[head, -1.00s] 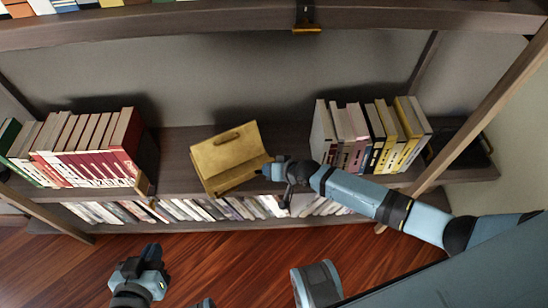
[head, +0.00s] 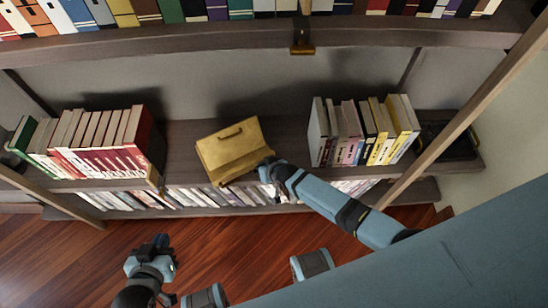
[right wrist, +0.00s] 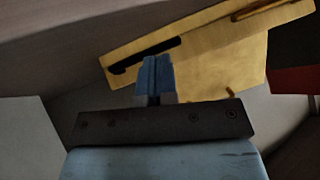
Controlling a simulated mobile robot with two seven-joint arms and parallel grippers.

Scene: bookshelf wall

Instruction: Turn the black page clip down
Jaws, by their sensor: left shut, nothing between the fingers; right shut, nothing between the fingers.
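A yellow book stand (head: 228,150) with a slot near its top edge stands on the middle shelf; it also shows in the right wrist view (right wrist: 225,65). The black page clip (right wrist: 145,55) shows there as a dark bar lying slantwise along the stand's edge. I cannot make the clip out in the head view. My right gripper (head: 268,166) is shut at the stand's lower right corner. In the right wrist view its blue fingertips (right wrist: 154,62) are together beside the clip; contact cannot be told. My left gripper (head: 162,242) is shut and empty, low over the floor.
Red-covered books (head: 120,145) stand on the shelf left of the stand. Pale and yellow books (head: 365,130) stand to its right. A black tray (head: 448,140) lies at the far right. More books fill the shelf below. The shelf (head: 185,135) is bare on both sides of the stand.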

